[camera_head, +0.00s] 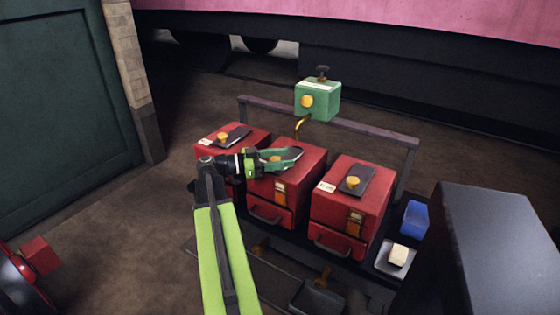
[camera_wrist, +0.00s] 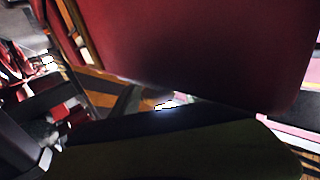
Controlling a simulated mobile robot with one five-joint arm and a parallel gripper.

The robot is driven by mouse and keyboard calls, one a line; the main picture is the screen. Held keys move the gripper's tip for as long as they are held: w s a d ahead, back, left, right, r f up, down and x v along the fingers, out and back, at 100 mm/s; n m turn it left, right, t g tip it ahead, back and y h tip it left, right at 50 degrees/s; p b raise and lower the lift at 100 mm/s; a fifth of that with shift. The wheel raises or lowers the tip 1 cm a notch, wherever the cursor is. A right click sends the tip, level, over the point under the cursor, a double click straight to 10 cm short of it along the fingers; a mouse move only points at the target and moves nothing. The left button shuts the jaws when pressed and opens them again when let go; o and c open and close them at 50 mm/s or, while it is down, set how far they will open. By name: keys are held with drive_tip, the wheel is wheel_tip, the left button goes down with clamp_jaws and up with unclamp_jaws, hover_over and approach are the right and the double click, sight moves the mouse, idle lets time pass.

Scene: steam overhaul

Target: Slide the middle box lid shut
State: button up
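The middle red box (camera_head: 291,190) stands between two similar red boxes. My gripper (camera_head: 298,154) is over its top, coming in from the left with green fingers. A yellow knob (camera_head: 275,158) shows between or just behind the fingers. The fingers cover most of the middle lid, so its position is hard to see. I cannot tell whether the fingers touch the knob. In the wrist view a large red surface (camera_wrist: 190,45), probably a box, fills the top, with a dark finger below it.
The left box (camera_head: 255,131) and right box (camera_head: 338,207) have dark lids with yellow knobs. A rail with a green box (camera_head: 318,100) runs behind. A blue block (camera_head: 414,218) and a pale block (camera_head: 398,255) lie right. A dark cabinet (camera_head: 485,250) stands at front right.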

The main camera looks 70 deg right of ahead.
drive_tip(key=shift+w+a, duration=0.1)
drive_tip(key=shift+w, duration=0.05)
drive_tip(key=v, duration=1.7)
drive_tip(key=shift+w+a+f, duration=0.1)
drive_tip(key=shift+a, duration=0.05)
